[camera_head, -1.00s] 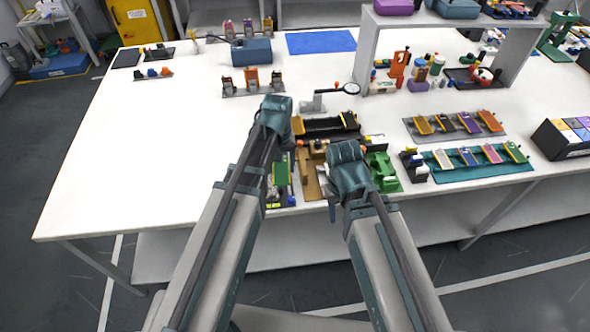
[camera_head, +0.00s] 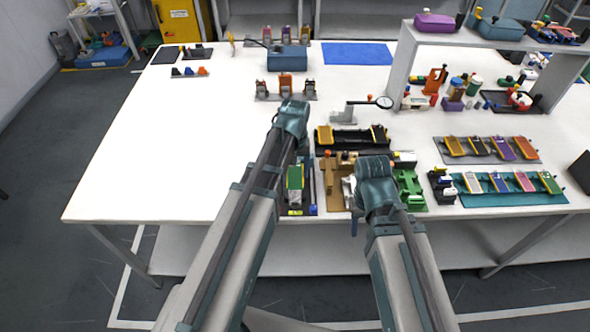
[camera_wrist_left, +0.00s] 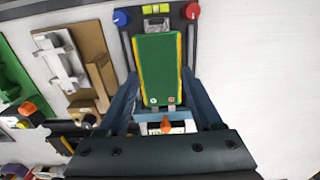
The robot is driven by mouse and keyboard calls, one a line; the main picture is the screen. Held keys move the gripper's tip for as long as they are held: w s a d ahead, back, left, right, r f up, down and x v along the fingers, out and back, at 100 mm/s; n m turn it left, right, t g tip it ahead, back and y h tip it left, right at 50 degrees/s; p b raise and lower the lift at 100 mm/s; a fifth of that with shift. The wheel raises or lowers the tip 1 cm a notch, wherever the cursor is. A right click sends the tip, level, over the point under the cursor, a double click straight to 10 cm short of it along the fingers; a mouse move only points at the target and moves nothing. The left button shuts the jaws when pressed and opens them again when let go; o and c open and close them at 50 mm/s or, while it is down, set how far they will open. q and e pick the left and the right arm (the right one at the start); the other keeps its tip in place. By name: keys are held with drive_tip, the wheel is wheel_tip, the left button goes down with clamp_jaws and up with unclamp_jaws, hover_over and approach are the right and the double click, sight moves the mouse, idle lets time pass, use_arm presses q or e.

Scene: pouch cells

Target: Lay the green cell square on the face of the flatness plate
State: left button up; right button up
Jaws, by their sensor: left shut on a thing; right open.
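The green cell (camera_head: 295,177) is a flat green rectangle with yellow-orange long edges and small tabs at one end; it also fills the middle of the left wrist view (camera_wrist_left: 160,65). My left gripper (camera_wrist_left: 166,105) is shut on it, one finger at each long side. The flatness plate (camera_wrist_left: 125,42) lies under the cell, with a blue knob, a red knob and a yellow level vial at its far end. The cell hides most of its face, and I cannot tell whether they touch. My right gripper (camera_head: 357,203) is open by the brown fixture, its fingertips mostly hidden.
A brown fixture (camera_head: 333,190) stands right of the plate, with a green fixture (camera_head: 411,190) further right. The table to the left (camera_head: 170,150) is clear.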

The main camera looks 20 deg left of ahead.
sight(295, 177)
use_arm(q)
drive_tip(key=shift+f+b, duration=3)
drive_tip(key=shift+f, duration=0.3)
drive_tip(key=o, duration=1.3)
drive_tip(key=shift+r, duration=0.2)
wheel_tip(295, 177, up, 7)
drive_tip(key=p, duration=0.7)
drive_tip(key=shift+f, duration=0.1)
